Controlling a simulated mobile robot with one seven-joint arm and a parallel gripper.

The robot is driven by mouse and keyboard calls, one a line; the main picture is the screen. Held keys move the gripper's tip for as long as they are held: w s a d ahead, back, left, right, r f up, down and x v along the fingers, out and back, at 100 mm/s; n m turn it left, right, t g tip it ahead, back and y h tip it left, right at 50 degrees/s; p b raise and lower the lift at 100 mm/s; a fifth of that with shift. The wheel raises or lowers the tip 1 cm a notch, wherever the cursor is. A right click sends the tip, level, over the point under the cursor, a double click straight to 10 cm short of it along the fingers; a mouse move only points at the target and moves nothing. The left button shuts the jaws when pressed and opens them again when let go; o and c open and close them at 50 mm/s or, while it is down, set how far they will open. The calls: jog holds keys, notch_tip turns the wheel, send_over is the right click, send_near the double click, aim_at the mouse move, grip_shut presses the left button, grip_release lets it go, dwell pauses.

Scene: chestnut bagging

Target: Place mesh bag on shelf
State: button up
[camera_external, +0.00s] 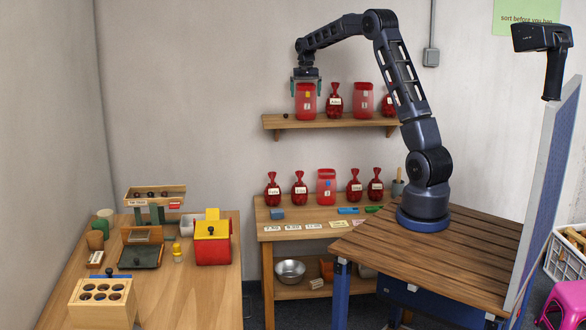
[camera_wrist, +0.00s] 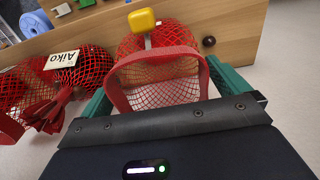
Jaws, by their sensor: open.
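A red open mesh bag (camera_external: 306,106) stands upright at the left end of the wall shelf (camera_external: 335,122). My gripper (camera_external: 306,92) is above it, pointing down, with its green fingers open on either side of the bag's top. In the wrist view the bag (camera_wrist: 160,66), with a red band round its mouth and a yellow tag (camera_wrist: 143,20), lies between the fingers (camera_wrist: 156,88). I cannot tell whether the fingers touch it.
A tied red bag (camera_external: 335,101), another open bag (camera_external: 363,99) and a further tied bag (camera_external: 389,106) stand to its right. A chestnut (camera_external: 285,116) lies near the shelf's left end. More bags line the bench (camera_external: 264,217) below.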

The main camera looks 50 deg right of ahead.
notch_tip(320, 180, up, 12)
jog(key=s+a+r+n+t, duration=0.1)
jog(key=s+a+r, duration=0.2)
jog(key=s+a, duration=0.2)
jog(key=s+a+r+n, duration=0.1)
jog(key=s+a+r, duration=0.2)
jog(key=s+a, duration=0.25)
jog(key=s+a+f+n+t, duration=0.15)
jog(key=s+a, duration=0.25)
jog(key=s, duration=0.5)
jog(key=s+a+n, duration=0.2)
jog(key=s+a, duration=0.2)
jog(key=s, duration=0.5)
jog(key=s+a+f+n+t, duration=0.1)
jog(key=s+a, duration=0.3)
jog(key=s, duration=0.4)
jog(key=s+a+f+n, duration=0.1)
jog(key=s+f, duration=0.3)
jog(key=s, duration=0.2)
jog(key=s+a+f+n+t, duration=0.1)
jog(key=s+a+f, duration=0.1)
jog(key=s+f, duration=0.2)
jog(key=s, duration=0.3)
jog(key=shift+s+a+f, duration=0.15)
jog(key=shift+a+f, duration=0.05)
jog(key=shift+a, duration=0.1)
